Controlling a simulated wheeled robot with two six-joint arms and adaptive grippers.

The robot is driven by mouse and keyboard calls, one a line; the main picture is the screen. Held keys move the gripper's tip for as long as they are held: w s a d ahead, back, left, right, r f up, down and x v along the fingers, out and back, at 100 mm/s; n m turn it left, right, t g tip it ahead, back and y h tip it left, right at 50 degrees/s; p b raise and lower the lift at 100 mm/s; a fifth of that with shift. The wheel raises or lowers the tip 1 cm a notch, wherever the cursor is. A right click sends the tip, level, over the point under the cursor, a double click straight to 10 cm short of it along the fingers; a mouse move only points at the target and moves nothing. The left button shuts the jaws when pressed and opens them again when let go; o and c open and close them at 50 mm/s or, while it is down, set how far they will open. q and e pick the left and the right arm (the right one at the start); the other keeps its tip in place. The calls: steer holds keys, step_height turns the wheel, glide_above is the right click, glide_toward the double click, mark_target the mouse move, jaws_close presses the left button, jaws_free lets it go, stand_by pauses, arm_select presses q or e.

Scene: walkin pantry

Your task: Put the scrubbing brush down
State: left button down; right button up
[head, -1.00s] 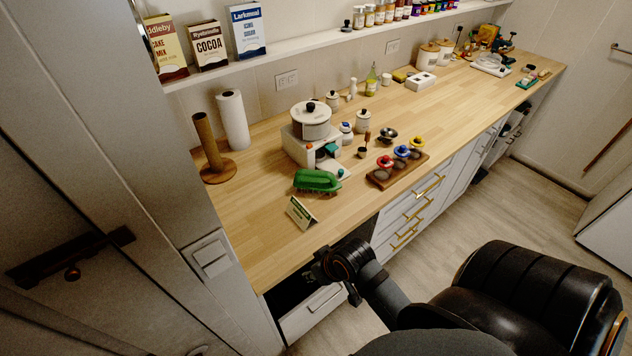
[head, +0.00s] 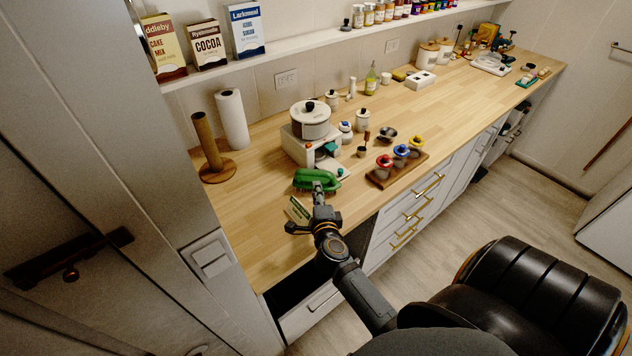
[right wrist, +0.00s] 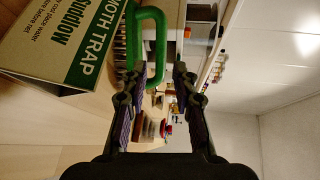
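The green scrubbing brush (head: 312,178) lies on the wooden counter in front of the white appliance. In the head view my right gripper (head: 318,190) reaches over the counter's front edge, its tips at the near side of the brush and partly covering it. In the right wrist view the brush's green looped handle (right wrist: 160,50) shows ahead of and partly between the spread fingers of the right gripper (right wrist: 156,74). They do not look closed on it. My left gripper is in neither view.
A moth trap card (head: 297,210) stands close beside my right gripper and is partly hidden; its print shows in the right wrist view (right wrist: 65,40). A wooden rack with colored knobs (head: 398,170) is to the right. The counter (head: 250,225) is clear at front left.

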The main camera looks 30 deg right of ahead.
mark_target(312, 175)
steer(key=x, duration=1)
steer(key=shift+w+d, duration=0.1)
steer(key=shift+w, duration=0.3)
steer(key=shift+s, duration=0.2)
steer(key=shift+c, duration=1)
jaws_close()
